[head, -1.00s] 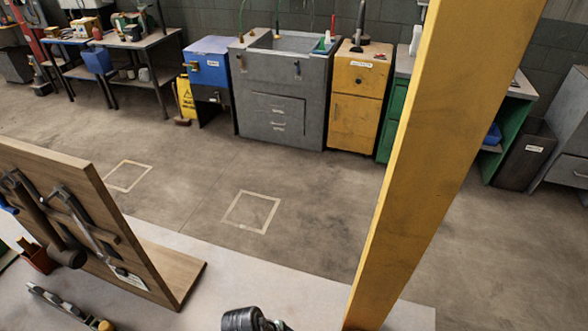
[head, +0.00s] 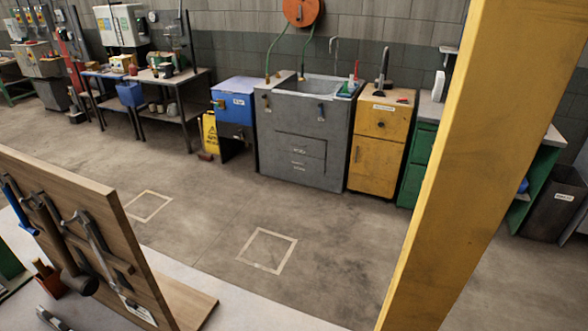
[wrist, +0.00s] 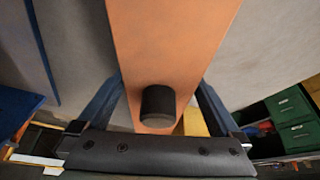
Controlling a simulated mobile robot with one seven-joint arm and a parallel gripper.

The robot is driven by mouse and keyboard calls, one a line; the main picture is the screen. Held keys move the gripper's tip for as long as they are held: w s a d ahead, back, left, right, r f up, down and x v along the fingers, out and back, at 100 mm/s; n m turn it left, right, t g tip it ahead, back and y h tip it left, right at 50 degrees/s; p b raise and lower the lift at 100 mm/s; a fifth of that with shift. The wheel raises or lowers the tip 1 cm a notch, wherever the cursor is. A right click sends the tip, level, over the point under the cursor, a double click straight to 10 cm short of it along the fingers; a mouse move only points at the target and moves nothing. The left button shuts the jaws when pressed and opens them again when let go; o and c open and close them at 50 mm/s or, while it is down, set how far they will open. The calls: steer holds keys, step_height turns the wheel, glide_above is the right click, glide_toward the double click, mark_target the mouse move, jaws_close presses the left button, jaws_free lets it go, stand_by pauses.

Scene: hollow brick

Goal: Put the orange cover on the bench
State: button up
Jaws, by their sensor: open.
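A flat orange panel (wrist: 170,45), which looks like the orange cover, fills the upper middle of the wrist view. A black round knob (wrist: 158,106) stands out near its lower end. My gripper (wrist: 160,82) is open, with one dark finger on each side of the panel and knob. I cannot tell whether the fingers touch it. My gripper does not show in the head view. A pale worktop (head: 255,310), perhaps the bench, lies at the bottom of the head view.
A wooden tool board (head: 100,215) stands on the worktop at left. A yellow post (head: 465,160) crosses the right side. Clear floor (head: 300,215) lies before the grey sink cabinet (head: 300,140), yellow cabinet (head: 378,150) and green cabinet (head: 415,165).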

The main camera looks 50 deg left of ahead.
steer(key=v, duration=1.1)
steer(key=shift+r+b, duration=0.25)
steer(key=shift+b, duration=0.05)
